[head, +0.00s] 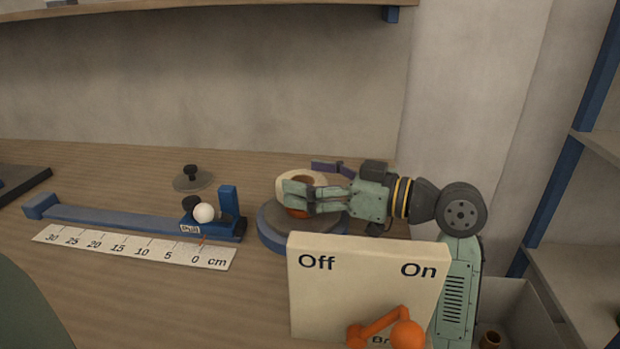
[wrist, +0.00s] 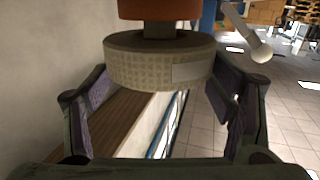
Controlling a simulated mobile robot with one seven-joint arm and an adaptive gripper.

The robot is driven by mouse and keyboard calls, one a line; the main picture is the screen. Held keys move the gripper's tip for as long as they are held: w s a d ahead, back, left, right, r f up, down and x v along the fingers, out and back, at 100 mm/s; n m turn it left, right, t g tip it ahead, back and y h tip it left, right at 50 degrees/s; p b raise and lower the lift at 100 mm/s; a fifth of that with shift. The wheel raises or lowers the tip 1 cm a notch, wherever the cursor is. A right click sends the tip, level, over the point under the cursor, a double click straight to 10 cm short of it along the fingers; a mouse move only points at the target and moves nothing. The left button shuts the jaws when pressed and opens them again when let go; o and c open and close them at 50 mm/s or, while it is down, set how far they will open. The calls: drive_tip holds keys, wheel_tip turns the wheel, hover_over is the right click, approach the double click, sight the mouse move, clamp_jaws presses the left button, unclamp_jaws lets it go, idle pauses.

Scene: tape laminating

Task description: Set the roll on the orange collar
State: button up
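The roll (wrist: 155,68) is a beige ring with a textured side and a pale label patch, between my gripper's fingertips in the wrist view. In the head view its cream rim (head: 285,178) shows behind my gripper (head: 297,196). The fingers of my gripper (wrist: 157,88) lie against both sides of the roll. The orange collar (wrist: 160,8) is at the top edge of the wrist view, with a dark stem between it and the roll. In the head view the collar (head: 297,213) shows just below my fingers, on the dark round base (head: 270,222). My fingers hide part of both.
A pale Off/On panel (head: 350,280) with an orange lever (head: 405,335) stands in front of the base. A blue rail (head: 115,217) with a white ball (head: 204,212) and a cm scale (head: 135,247) lies left. A knobbed grey disc (head: 193,182) lies behind it.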

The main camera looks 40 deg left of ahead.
drive_tip(key=o, duration=0.3)
drive_tip(key=shift+o, duration=0.2)
drive_tip(key=shift+r+p, duration=0.45)
drive_tip(key=shift+r, duration=0.05)
drive_tip(key=shift+w+d+r, duration=0.1)
drive_tip(key=shift+d+r, duration=0.05)
drive_tip(key=shift+d, duration=0.15)
drive_tip(key=b+v, duration=0.2)
drive_tip(key=v, duration=0.9)
drive_tip(key=shift+d, duration=0.2)
